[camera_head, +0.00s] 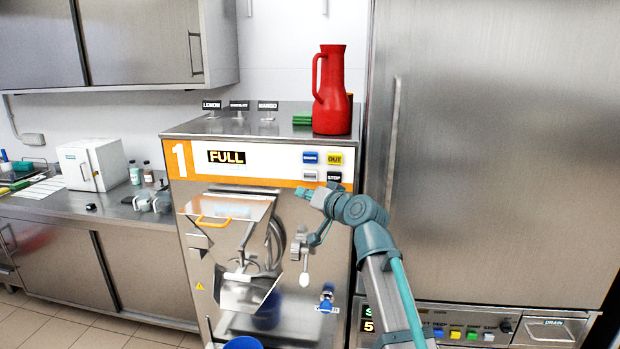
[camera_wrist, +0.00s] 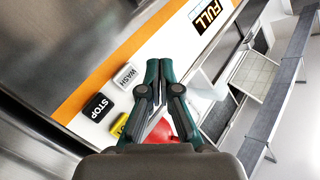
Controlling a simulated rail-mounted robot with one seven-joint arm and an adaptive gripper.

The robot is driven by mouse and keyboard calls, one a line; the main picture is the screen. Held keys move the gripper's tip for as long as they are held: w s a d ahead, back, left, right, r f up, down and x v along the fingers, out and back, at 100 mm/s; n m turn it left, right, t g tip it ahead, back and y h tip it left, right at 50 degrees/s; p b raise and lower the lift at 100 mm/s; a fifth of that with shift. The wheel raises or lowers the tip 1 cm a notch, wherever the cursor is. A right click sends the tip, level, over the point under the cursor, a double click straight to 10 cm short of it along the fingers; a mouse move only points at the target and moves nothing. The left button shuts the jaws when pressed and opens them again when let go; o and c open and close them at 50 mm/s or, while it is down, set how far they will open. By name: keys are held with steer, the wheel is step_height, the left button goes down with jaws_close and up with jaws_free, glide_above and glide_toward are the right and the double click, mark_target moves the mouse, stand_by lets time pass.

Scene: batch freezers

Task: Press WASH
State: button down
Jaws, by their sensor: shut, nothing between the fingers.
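The white WASH button (camera_wrist: 126,76) shows in the wrist view on the machine's panel, left of my fingertips. In the head view the white button (camera_head: 310,175) is the lower left of the panel's button group, and its label is too small to read. My gripper (camera_head: 304,192) is shut and empty, with its tips just below that button in the head view. In the wrist view my gripper (camera_wrist: 160,66) shows its fingertips together, apart from WASH in the picture. I cannot tell how far they stand from the panel.
The black STOP button (camera_wrist: 96,107) and the yellow button (camera_wrist: 119,124) are close to WASH. A blue button (camera_head: 311,157) sits above the white one. The display (camera_head: 227,157) reads FULL. A red jug (camera_head: 332,95) stands on the machine. A tall steel cabinet (camera_head: 490,140) is at right.

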mark_target(305, 177)
steer(key=w+b, duration=0.2)
steer(key=w, duration=0.6)
steer(key=shift+d, duration=0.45)
steer(key=shift+w, duration=0.1)
stand_by(0.9)
steer(key=shift+w+b, duration=0.4)
steer(key=shift+b, duration=0.1)
steer(key=shift+w+d+b, duration=0.1)
steer(key=shift+w+b, duration=0.2)
steer(key=shift+w, duration=0.2)
stand_by(0.7)
steer(key=shift+s, duration=0.95)
steer(key=shift+s, duration=0.1)
